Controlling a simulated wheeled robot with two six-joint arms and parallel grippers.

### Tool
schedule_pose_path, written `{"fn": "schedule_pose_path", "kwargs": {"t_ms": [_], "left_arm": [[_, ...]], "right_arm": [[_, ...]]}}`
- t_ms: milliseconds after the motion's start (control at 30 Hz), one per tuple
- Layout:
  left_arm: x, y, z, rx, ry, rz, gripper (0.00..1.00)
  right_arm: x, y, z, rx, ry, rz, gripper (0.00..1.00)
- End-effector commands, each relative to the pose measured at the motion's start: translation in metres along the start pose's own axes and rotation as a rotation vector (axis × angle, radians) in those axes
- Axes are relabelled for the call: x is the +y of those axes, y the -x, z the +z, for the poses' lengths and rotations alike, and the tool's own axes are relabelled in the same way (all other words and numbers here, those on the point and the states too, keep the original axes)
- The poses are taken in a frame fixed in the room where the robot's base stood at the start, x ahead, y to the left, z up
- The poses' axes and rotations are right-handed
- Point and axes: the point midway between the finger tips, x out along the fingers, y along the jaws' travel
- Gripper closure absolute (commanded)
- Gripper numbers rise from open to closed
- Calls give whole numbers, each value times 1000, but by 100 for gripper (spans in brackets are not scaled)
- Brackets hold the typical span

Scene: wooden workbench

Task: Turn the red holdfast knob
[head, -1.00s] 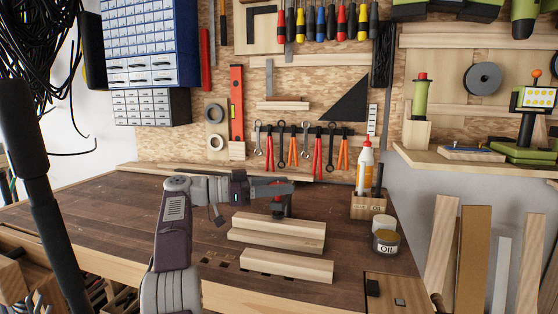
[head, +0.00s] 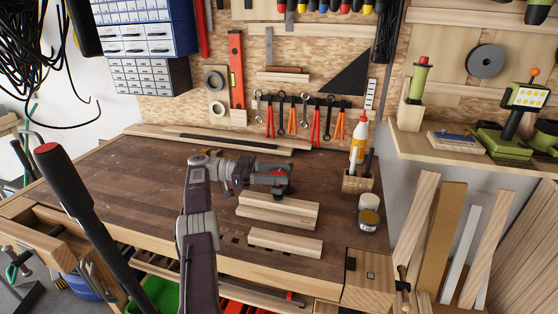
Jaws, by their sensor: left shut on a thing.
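The red holdfast knob (head: 281,170) stands at the back of the workbench, just behind a pale wooden block (head: 279,210). Only part of its red top shows, and the rest is hidden by my gripper. My left gripper (head: 276,181) reaches in from the left at knob height and is shut on the knob. The dark holdfast below it is mostly hidden. My right gripper is not in view.
A second wooden block (head: 286,243) lies in front. A black bar with a red end (head: 70,188) crosses the left side. The bench's left part (head: 130,180) is clear.

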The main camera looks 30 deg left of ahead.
Motion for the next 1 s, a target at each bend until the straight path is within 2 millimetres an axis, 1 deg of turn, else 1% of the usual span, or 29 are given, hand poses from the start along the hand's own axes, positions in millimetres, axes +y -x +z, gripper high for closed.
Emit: {"fn": "schedule_pose_path", "kwargs": {"t_ms": [33, 100, 533, 567, 600, 633, 1000], "left_arm": [[0, 0, -3, 2, 1, 3, 98], [1, -1, -2, 2, 0, 8, 98], [2, -1, 2, 1, 0, 14, 98], [2, -1, 2, 2, 0, 14, 49], [2, -1, 1, 2, 0, 14, 38], [2, -1, 1, 2, 0, 13, 36], [1, -2, 1, 2, 0, 13, 36]], "right_arm": [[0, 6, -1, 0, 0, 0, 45], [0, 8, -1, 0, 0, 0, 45], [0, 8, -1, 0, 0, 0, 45], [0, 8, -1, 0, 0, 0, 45], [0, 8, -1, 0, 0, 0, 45], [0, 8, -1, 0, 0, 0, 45], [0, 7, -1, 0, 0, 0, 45]]}}
